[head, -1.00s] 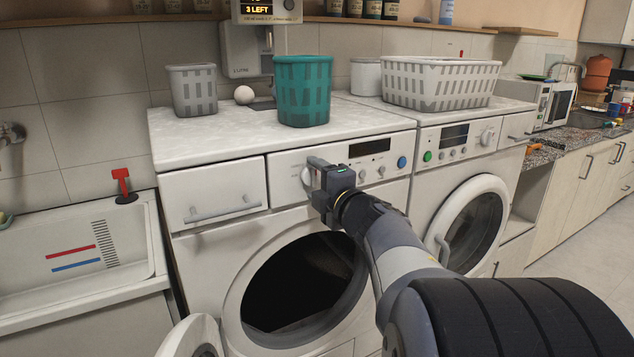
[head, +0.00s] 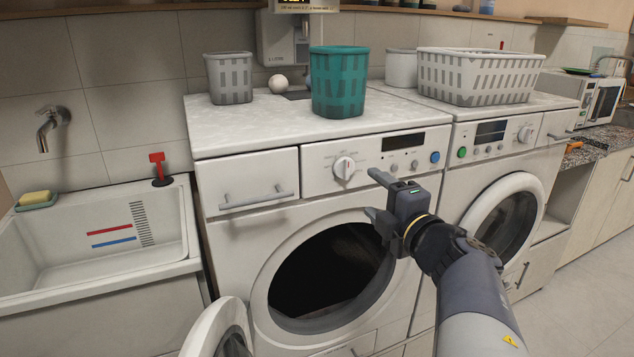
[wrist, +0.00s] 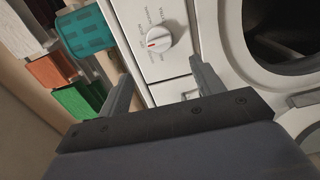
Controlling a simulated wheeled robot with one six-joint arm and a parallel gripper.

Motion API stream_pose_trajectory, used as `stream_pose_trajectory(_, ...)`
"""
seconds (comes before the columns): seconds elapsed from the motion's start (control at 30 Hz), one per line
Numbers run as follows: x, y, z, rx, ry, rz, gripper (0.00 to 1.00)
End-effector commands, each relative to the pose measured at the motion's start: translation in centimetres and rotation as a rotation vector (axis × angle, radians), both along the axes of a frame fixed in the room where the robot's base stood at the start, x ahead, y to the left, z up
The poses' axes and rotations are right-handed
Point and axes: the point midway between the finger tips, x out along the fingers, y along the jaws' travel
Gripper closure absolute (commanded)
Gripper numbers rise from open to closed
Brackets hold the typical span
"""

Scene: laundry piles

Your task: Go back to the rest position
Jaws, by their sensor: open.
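My gripper (head: 372,193) is open and empty in front of the left washing machine (head: 232,243), just right of its program dial (head: 344,168). In the wrist view my gripper's two fingers (wrist: 160,85) are spread apart, with the white dial (wrist: 158,40) seen beyond them. The fingers look apart from the dial. The dial's pointer mark is red. The machine's round door (head: 222,330) hangs open at the lower left, and its drum opening (head: 330,275) looks dark inside.
A teal basket (head: 338,82), a grey basket (head: 229,78) and a white ball (head: 278,83) stand on top. A white laundry basket (head: 480,76) stands on the right machine (head: 455,205), whose door is shut. A sink (head: 100,232) is at left.

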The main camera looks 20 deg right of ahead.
Motion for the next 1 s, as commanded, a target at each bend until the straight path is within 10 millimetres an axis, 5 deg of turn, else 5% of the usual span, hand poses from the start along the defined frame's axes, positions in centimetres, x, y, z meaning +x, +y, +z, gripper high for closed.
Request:
stream_pose_trajectory(0.57, 0.6, 0.0, -0.1, 0.001, 0.001, 0.002, 0.37)
stream_pose_trajectory(1.0, 7.9, 0.4, -0.2, 0.001, 0.002, 0.004, 0.37)
